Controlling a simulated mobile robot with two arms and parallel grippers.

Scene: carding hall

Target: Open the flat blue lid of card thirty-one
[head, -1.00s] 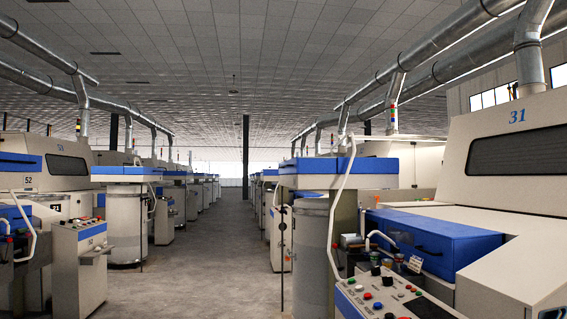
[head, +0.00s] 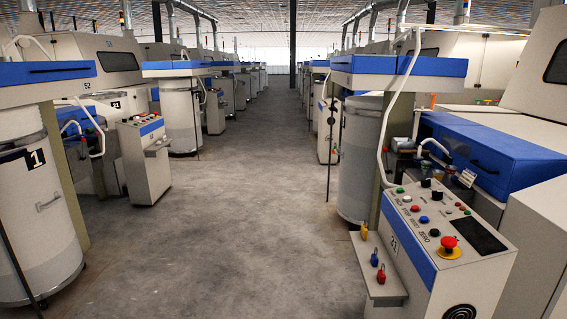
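The flat blue lid (head: 492,152) of the machine on the right is down and looks closed. A small dark handle or catch shows on its front face. The lid sits on the front of a cream machine, below its sloping hood (head: 548,70) with a dark window. The control console (head: 440,225) in front of it carries a number that looks like 31 on its blue edge. Its top has several buttons, a red mushroom button (head: 449,243) and a dark screen. Neither of my grippers is in view.
A grey concrete aisle (head: 240,230) runs clear between the machine rows. A tall can (head: 361,160) stands under a blue-edged head left of the lid. A console shelf (head: 376,268) with small coloured items juts into the aisle. Another can (head: 35,220) stands at the left.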

